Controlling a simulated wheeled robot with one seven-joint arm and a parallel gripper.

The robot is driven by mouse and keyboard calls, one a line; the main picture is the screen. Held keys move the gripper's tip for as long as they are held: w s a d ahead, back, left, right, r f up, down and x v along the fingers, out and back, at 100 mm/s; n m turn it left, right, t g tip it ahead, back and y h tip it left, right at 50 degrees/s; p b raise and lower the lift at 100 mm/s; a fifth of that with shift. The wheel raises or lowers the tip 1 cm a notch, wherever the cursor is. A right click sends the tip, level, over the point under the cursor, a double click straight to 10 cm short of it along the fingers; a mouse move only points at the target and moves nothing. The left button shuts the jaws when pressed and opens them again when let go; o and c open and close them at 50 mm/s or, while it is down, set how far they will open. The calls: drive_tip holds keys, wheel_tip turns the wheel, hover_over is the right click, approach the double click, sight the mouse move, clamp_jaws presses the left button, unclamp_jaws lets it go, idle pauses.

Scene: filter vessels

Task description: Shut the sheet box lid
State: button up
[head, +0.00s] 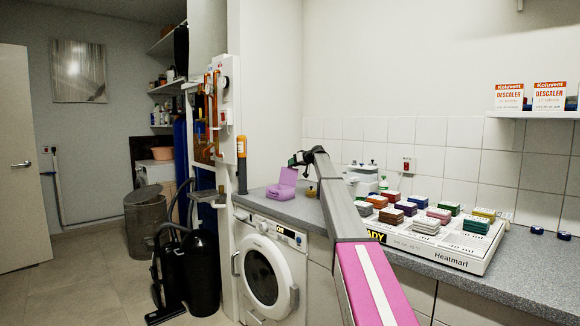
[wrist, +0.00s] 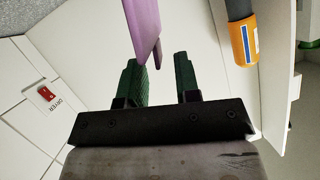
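The sheet box (head: 281,193) is a small purple box on the grey worktop above the washing machine. Its lid (head: 288,176) stands raised, so the box is open. My gripper (head: 297,159) is at the end of my outstretched arm, close above and beside the raised lid. In the wrist view my gripper (wrist: 160,63) has two green fingers spread apart. The purple lid (wrist: 146,28) shows edge-on there, its near end reaching into the gap between the fingertips. I cannot tell whether it touches a finger. The box's base is not clear in the wrist view.
A white tray (head: 462,262) with several coloured stacks stands on the worktop (head: 525,275) to the right. An orange-capped cylinder (head: 241,146) stands left of the box and also shows in the wrist view (wrist: 243,42). A washing machine (head: 262,272) is below.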

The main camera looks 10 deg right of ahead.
drive_tip(key=shift+x, duration=1.35)
drive_tip(key=shift+c, duration=0.3)
clamp_jaws()
drive_tip(key=shift+s+a, duration=0.1)
